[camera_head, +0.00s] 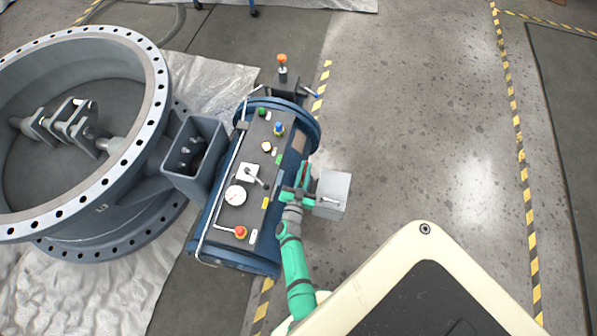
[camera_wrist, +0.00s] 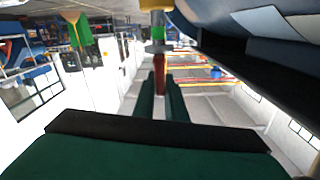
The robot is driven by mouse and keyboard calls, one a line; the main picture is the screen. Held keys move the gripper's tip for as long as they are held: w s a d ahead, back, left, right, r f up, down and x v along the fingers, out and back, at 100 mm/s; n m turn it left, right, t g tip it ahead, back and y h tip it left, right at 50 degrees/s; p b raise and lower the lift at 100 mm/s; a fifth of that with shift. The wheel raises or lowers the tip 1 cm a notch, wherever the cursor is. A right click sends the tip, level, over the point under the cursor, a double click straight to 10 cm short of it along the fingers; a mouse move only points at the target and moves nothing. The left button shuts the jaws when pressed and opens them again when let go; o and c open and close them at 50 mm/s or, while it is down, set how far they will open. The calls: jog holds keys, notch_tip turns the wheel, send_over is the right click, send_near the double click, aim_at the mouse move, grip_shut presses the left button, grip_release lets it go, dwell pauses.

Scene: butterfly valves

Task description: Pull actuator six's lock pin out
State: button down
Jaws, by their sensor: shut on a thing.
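The actuator (camera_head: 285,150) is a dark blue horizontal cylinder with a dark control panel (camera_head: 228,213) on top, in the middle of the head view. My gripper (camera_head: 303,178) is at its right side. In the wrist view my gripper (camera_wrist: 160,90) has its two dark green fingers closed around the red shaft of the lock pin (camera_wrist: 159,68). Beyond the red part the pin has a green band and a metallic, brass-coloured end at the top edge. Whether the pin still sits in a hole cannot be told.
A large grey butterfly valve (camera_head: 153,95) with a bolted flange stands at the left. A grey box (camera_head: 333,190) stands just right of my gripper. An orange-topped fitting (camera_head: 282,65) rises at the actuator's far end. The concrete floor (camera_head: 420,120) at the right is clear.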

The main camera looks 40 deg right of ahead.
jog(key=shift+w+a+r, duration=0.1)
jog(key=shift+w+r, duration=0.15)
jog(key=shift+r, duration=0.1)
jog(key=c, duration=1.8)
grip_release()
jog(key=shift+c, duration=0.2)
jog(key=shift+s, duration=0.15)
jog(key=shift+f, duration=0.1)
jog(key=shift+s+a, duration=0.1)
jog(key=shift+s, duration=0.05)
jog(key=v, duration=1)
jog(key=shift+a, duration=0.15)
